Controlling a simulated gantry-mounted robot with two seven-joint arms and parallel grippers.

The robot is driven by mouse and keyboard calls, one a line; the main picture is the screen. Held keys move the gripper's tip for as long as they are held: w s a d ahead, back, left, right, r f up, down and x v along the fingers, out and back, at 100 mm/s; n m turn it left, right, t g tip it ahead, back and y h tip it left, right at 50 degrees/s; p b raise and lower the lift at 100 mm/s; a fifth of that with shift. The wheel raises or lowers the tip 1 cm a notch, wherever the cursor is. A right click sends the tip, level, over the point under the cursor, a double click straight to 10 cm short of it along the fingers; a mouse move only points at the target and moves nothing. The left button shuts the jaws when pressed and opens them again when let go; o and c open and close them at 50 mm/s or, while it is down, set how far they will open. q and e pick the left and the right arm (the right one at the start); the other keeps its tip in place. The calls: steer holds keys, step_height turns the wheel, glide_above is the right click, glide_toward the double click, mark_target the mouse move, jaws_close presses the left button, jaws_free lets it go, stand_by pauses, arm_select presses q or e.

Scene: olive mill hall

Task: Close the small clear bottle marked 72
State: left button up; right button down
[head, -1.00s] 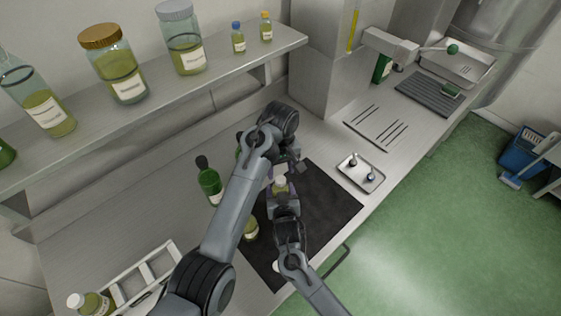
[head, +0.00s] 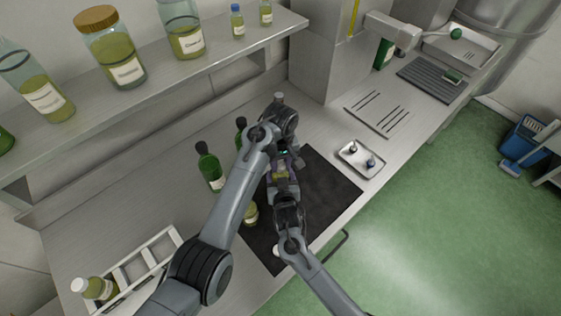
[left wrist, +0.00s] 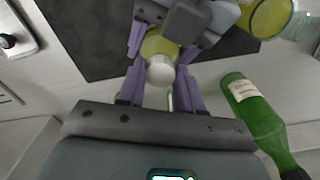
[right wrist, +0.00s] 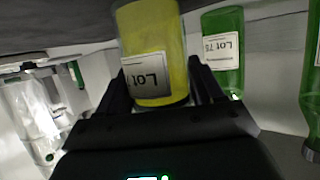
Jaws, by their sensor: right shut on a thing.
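A small clear bottle with yellow-green liquid (right wrist: 152,40) is gripped by my right gripper (right wrist: 152,95) over the dark mat (head: 318,205). Its label shows "Lot 7" with the rest hidden. It also shows in the left wrist view (left wrist: 158,44), with a white cap (left wrist: 160,70) on or directly over its top; whether the cap is seated cannot be told. My left gripper (left wrist: 161,80) has its purple fingers on both sides of the cap, with narrow gaps visible. In the head view, both grippers meet over the mat and mostly hide the bottle.
Green bottles (head: 209,167) (left wrist: 255,108) stand behind the mat, close to the grippers. Another small yellow-green bottle (head: 251,214) stands on the mat beside my left arm. A metal tray with small items (head: 360,158) lies to the right. A white rack (head: 135,268) is front left; a shelf with jars (head: 150,110) overhangs the back.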

arm_select(q)
jaws_close()
steer(key=m, duration=0.7)
steer(key=shift+m, duration=0.3)
steer(key=m, duration=0.2)
steer(key=shift+m, duration=0.3)
steer(key=m, duration=0.5)
steer(key=o, duration=0.7)
jaws_free()
steer(key=shift+c, duration=0.2)
steer(key=shift+d+r, duration=0.1)
steer(key=shift+r, duration=0.45)
arm_select(e)
steer(key=shift+f, duration=0.1)
arm_select(q)
steer(key=shift+a+r, duration=0.2)
steer(key=shift+r, duration=1.45)
